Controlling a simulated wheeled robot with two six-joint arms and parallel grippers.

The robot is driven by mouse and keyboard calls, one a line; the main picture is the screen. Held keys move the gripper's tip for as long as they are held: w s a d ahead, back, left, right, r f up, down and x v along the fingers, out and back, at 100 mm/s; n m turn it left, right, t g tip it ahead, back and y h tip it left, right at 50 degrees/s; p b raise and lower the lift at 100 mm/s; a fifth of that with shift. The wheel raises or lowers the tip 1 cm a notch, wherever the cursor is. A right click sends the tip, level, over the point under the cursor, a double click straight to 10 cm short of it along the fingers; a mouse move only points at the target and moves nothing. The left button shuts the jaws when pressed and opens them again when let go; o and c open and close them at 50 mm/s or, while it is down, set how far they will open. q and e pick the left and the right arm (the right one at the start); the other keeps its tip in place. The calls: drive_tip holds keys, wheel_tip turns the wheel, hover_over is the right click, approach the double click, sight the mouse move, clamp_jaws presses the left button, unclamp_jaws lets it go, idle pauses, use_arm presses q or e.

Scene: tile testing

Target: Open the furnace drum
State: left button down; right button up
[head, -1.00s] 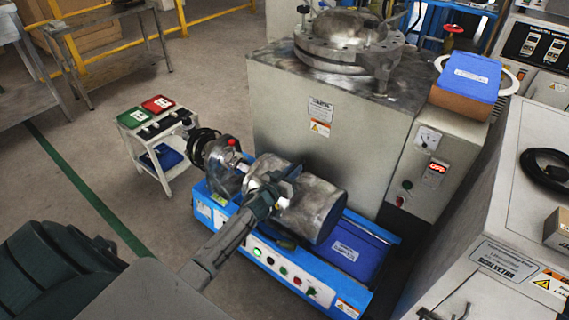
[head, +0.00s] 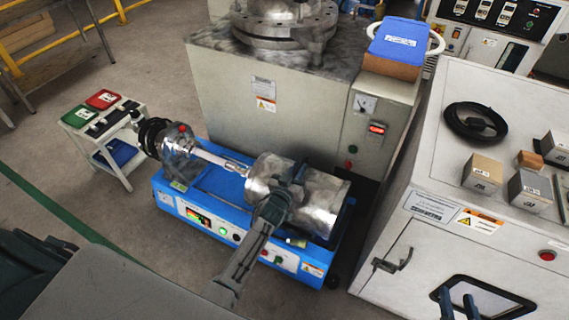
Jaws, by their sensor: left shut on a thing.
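The furnace drum (head: 325,190) is a dull metal cylinder lying on a blue base unit (head: 190,206). It sits at the right end of the base, apart from the round end piece (head: 176,152) at the left. A pale glass tube (head: 222,161) shows in the gap between them. My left gripper (head: 283,190) is shut at the front of the drum, around its middle; its fingers hide what it grips there. My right gripper (head: 458,301) shows at the bottom right with two dark fingertips apart, in front of a white cabinet.
A tall grey furnace (head: 270,85) stands right behind the base. The white cabinet (head: 400,275) stands close on the right, with boxes on top. A small white cart (head: 120,168) with coloured boxes is at the left.

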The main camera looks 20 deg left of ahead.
use_arm(q)
drive_tip(key=shift+d, duration=0.65)
drive_tip(key=c, duration=1.4)
unclamp_jaws()
drive_tip(key=shift+s, duration=0.1)
